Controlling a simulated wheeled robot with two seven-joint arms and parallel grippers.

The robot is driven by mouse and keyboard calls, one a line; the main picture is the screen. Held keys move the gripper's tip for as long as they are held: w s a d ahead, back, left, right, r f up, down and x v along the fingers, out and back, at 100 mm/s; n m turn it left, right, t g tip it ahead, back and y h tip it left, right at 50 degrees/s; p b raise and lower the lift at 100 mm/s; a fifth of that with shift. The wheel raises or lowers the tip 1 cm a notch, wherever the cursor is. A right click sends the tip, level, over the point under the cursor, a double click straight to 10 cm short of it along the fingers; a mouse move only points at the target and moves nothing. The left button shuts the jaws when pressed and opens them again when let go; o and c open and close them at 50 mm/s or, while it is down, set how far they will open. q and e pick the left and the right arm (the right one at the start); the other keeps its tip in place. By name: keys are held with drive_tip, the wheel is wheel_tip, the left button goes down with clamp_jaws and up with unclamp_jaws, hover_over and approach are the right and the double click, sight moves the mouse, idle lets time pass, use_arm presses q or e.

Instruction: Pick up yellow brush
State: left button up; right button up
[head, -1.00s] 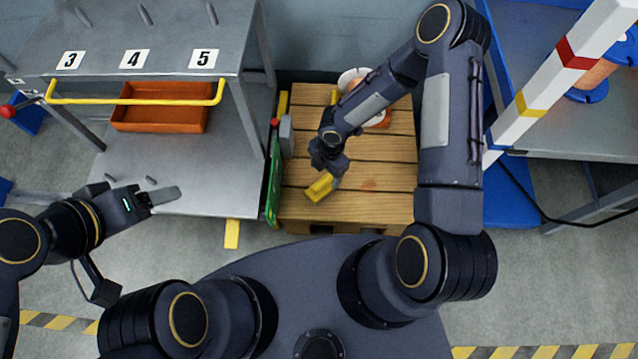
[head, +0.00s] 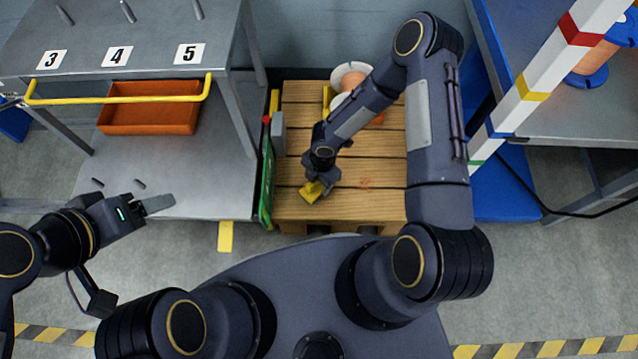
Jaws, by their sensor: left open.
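The yellow brush (head: 311,191) shows as a small yellow block at my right gripper, over the front left part of the wooden pallet (head: 360,208). My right gripper (head: 318,183) points down directly above it and hides part of it. Its fingers are hidden, so I cannot tell whether they grip the brush or whether the brush rests on the pallet. My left gripper (head: 158,204) is open and empty, at the left beside the grey cart's lower shelf, far from the brush.
White and orange spools (head: 352,76) stand at the pallet's back. A green panel (head: 266,178) stands along its left edge. The grey cart (head: 160,182) holds an orange bin (head: 150,108). A striped post (head: 540,70) and blue structure (head: 508,186) stand right. The pallet's front right is clear.

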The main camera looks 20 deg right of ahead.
drive_tip(key=c, duration=0.8)
drive_tip(key=shift+o, duration=0.2)
drive_tip(key=shift+r, duration=0.1)
drive_tip(key=shift+r+p, duration=0.3)
drive_tip(key=shift+r, duration=0.3)
drive_tip(key=r, duration=0.1)
drive_tip(key=r+p, duration=0.1)
drive_tip(key=shift+s+r, duration=0.2)
drive_tip(key=shift+r, duration=0.15)
drive_tip(key=s+r+b, duration=0.2)
drive_tip(key=s+r, duration=0.7)
drive_tip(key=s, duration=0.4)
drive_tip(key=shift+s+a, duration=0.25)
drive_tip(key=shift+s, duration=0.05)
